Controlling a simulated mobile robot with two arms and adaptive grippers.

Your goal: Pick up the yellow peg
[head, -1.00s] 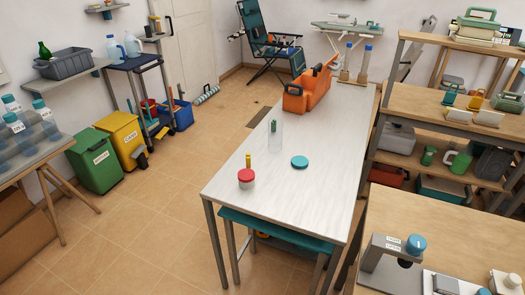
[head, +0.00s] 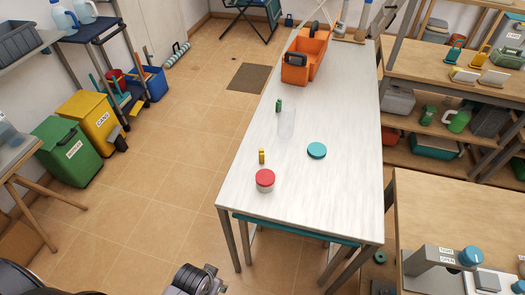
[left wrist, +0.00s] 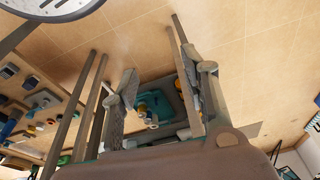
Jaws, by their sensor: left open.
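The yellow peg (head: 262,156) stands upright on the white table (head: 345,195), just behind a small white jar with a red lid (head: 265,181). Nothing holds the peg. In the left wrist view my left gripper (left wrist: 160,98) is open, its two fingers apart with nothing between their tips. I do not make out the peg in that view. In the head view, dark parts of my own body show at the bottom left edge, well away from the peg. My right gripper is not in view.
A teal disc (head: 317,150), a clear container (head: 287,124) and a green peg (head: 279,105) are on the table. An orange toolbox (head: 305,58) stands at its far end. A wooden bench (head: 440,215) is at right.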

